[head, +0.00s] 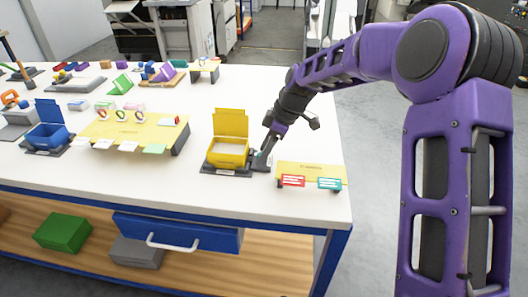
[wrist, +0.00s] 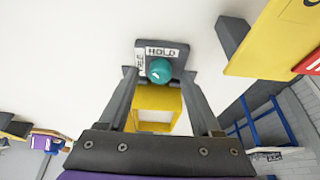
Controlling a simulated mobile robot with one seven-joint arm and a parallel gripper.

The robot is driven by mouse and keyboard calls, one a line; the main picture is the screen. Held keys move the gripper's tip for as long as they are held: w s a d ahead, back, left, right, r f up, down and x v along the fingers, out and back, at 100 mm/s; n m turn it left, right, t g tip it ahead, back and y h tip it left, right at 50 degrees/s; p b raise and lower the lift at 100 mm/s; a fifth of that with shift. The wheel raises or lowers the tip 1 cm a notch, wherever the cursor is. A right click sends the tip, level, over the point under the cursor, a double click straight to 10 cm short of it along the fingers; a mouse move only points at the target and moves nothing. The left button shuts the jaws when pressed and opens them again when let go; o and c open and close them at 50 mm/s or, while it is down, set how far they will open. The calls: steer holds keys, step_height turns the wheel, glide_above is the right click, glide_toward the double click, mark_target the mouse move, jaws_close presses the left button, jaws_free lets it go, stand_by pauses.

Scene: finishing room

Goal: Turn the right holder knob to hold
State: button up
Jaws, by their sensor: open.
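The right holder is a yellow open box (head: 228,158) with a raised lid on a dark base in the head view. Its teal knob (wrist: 159,70) sits on a dark plate (wrist: 178,67) in the wrist view. A HOLD label (wrist: 162,53) is above the knob and a second label, seemingly FREE, is at its left. The knob bears a small white mark; I cannot tell which label it points to. My gripper (wrist: 159,80) is open, one finger on each side of the knob, with no clear contact. In the head view my gripper (head: 267,148) is just right of the yellow box.
A small yellow stand (head: 312,170) with red and teal cards is close right of my gripper. A blue open box (head: 47,137) and a yellow board (head: 130,132) stand to the left. The white tabletop (head: 190,98) is free behind the yellow box.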

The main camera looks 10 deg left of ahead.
steer(key=shift+f, duration=0.2)
jaws_close()
stand_by(0.3)
steer(key=shift+m+b, duration=0.3)
steer(key=shift+m, duration=0.1)
steer(key=m+t+b, duration=0.1)
steer(key=m, duration=0.2)
steer(key=shift+s+m+t+b, duration=0.15)
steer(key=shift+m+t+b, duration=0.15)
steer(key=shift+b, duration=0.05)
steer(key=shift+s+a+m+t+h+b, duration=0.1)
steer(key=shift+m+t+h+b, duration=0.25)
steer(key=shift+m, duration=0.75)
steer(key=shift+m+t+h+b, duration=0.15)
steer(key=shift+m+t, duration=0.3)
steer(key=shift+m, duration=0.65)
